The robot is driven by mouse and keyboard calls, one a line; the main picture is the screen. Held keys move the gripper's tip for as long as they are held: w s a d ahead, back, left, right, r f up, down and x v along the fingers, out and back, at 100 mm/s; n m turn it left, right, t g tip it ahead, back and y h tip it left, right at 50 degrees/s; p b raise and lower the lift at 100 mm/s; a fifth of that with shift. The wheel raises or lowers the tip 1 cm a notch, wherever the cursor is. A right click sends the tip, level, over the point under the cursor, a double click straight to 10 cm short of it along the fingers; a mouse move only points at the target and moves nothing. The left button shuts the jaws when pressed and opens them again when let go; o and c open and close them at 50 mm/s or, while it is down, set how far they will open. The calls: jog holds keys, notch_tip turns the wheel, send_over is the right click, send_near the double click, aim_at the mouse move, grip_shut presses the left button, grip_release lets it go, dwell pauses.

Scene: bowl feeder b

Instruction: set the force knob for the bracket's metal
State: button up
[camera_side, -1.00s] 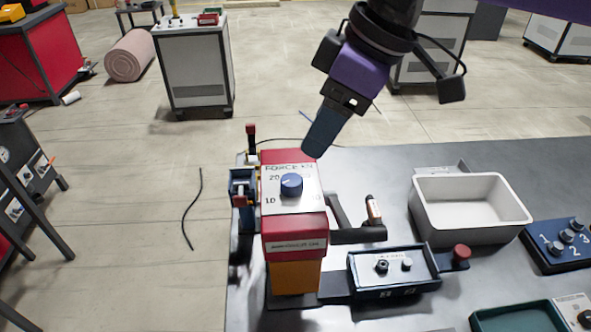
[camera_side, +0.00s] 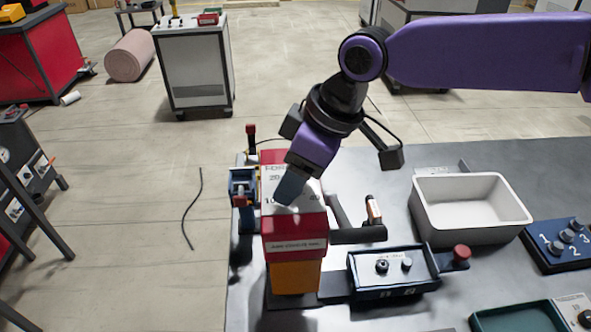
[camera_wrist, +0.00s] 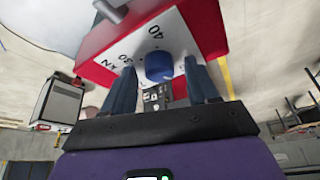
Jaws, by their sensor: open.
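The force knob (camera_wrist: 159,67) is a blue round knob on the white dial plate (camera_wrist: 140,40) of a red machine head (camera_side: 294,226). In the wrist view the numbers 40 and 30 show beside it. My gripper (camera_wrist: 160,80) is open, with one dark finger on each side of the knob and a gap visible to both. In the side view my gripper (camera_side: 285,203) is over the dial plate and hides the knob. I cannot tell where the knob's pointer is. No bracket can be made out.
A white bin (camera_side: 468,235), a blue numbered panel (camera_side: 560,243) and a green tray (camera_side: 515,318) are farther right.

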jog(key=c, duration=1)
jog(key=shift+m, duration=0.4)
jog(key=m+t, duration=0.1)
jog(key=m, duration=0.1)
jog(key=m+h, duration=0.1)
jog(key=m, duration=0.1)
jog(key=shift+s+a+m+t, duration=0.1)
jog(key=shift+s+m+t, duration=0.1)
jog(key=shift+m+t, duration=0.15)
jog(key=m+h, duration=0.1)
jog(key=m, duration=0.1)
jog(key=m+t, duration=0.1)
jog(key=m, duration=0.2)
jog(key=shift+a+h, duration=0.15)
jog(key=shift+h, duration=0.25)
jog(key=m+h, duration=0.1)
jog(key=m, duration=0.1)
jog(key=m+h, duration=0.1)
jog(key=m, duration=0.2)
jog(key=shift+a+m, duration=0.15)
jog(key=shift+m, duration=0.2)
jog(key=m+h, duration=0.1)
jog(key=m, duration=0.1)
jog(key=m+g+h, duration=0.1)
jog(key=m, duration=0.2)
jog(key=shift+a, duration=0.1)
jog(key=shift+m, duration=0.7)
